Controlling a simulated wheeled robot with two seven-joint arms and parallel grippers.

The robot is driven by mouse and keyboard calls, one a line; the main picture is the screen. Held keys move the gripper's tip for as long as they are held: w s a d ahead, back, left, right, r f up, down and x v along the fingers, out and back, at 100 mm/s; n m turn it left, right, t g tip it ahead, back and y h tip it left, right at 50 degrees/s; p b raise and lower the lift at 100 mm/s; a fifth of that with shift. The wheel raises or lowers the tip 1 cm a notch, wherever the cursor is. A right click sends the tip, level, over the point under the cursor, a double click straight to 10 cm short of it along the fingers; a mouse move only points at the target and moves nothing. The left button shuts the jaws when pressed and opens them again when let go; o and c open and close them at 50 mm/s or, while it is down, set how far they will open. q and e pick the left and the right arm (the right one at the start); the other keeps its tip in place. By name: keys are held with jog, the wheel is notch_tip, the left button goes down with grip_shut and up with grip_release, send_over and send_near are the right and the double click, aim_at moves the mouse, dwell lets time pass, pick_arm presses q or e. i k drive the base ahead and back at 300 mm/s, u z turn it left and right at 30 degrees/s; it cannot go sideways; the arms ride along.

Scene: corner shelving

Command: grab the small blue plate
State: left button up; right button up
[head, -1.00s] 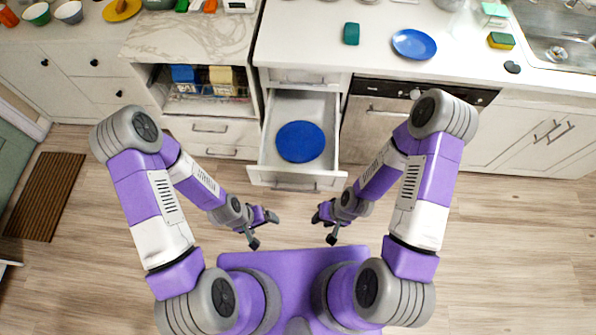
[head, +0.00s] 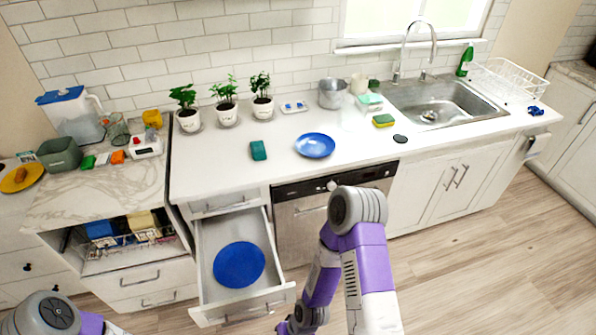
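The counter plate looks smaller in the picture. My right arm (head: 355,245) reaches down at the lower middle. Only part of its gripper (head: 284,327) shows at the bottom edge, apart from both plates, and its opening is hidden. A joint of my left arm (head: 48,318) shows at the lower left corner, with its gripper out of view.
A teal block (head: 258,150) lies left of the counter plate. A sponge (head: 383,120) and a dark disc (head: 400,139) lie to its right, before the sink (head: 440,105). Potted plants (head: 227,110) stand behind. The open drawer juts into the floor space. Floor at right is clear.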

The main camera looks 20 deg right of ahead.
aim_at(315, 144)
jog(key=u, duration=3.75)
jog(key=k, duration=2.75)
jog(key=z, duration=1.7)
